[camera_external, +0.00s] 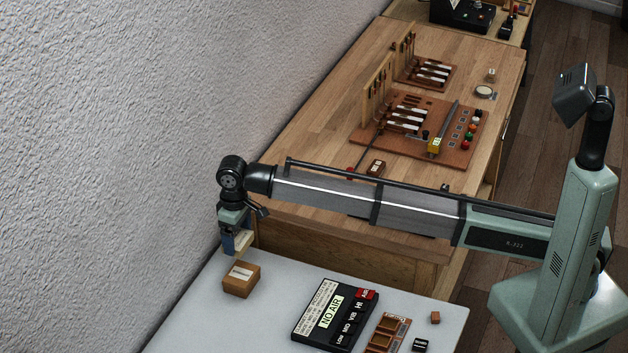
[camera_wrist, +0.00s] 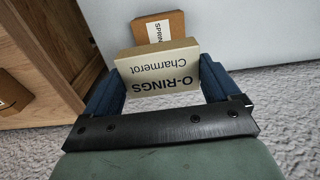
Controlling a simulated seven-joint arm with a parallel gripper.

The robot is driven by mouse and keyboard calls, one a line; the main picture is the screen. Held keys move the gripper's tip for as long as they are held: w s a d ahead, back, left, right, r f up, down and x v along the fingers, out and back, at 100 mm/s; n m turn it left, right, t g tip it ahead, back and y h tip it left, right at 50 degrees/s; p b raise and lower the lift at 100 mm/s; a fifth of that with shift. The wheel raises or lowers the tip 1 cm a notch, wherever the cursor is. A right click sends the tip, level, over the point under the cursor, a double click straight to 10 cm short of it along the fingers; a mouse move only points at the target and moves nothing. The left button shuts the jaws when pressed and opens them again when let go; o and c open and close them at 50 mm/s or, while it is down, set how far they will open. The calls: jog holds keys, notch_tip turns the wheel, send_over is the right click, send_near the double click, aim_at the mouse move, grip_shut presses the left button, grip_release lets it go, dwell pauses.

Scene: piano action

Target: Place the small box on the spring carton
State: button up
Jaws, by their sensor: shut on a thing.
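My gripper (camera_external: 236,240) is shut on a small pale box (camera_wrist: 158,66) labelled "O-RINGS Charmerot", which sits between the blue fingers in the wrist view. In the external view the box (camera_external: 244,241) is partly hidden by the fingers. The spring carton (camera_external: 241,280) is a brown cardboard box with a white label, standing on the near grey table by the wall. In the wrist view the carton (camera_wrist: 176,23) shows behind the held box, which hides part of it and its label. In the external view, the held box appears above the carton, with a small gap between them.
A black "NO AIR" panel (camera_external: 335,314) lies right of the carton on the grey table (camera_external: 260,325). A brown compartment tray (camera_external: 387,333) and a small brown block (camera_external: 435,317) are farther right. The wooden bench (camera_external: 345,100) behind holds piano action parts.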

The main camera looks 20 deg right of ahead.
jog(key=shift+f, duration=4.95)
jog(key=shift+f, duration=0.1)
jog(key=o, duration=0.8)
notch_tip(320, 180, up, 12)
jog(key=shift+r, duration=0.15)
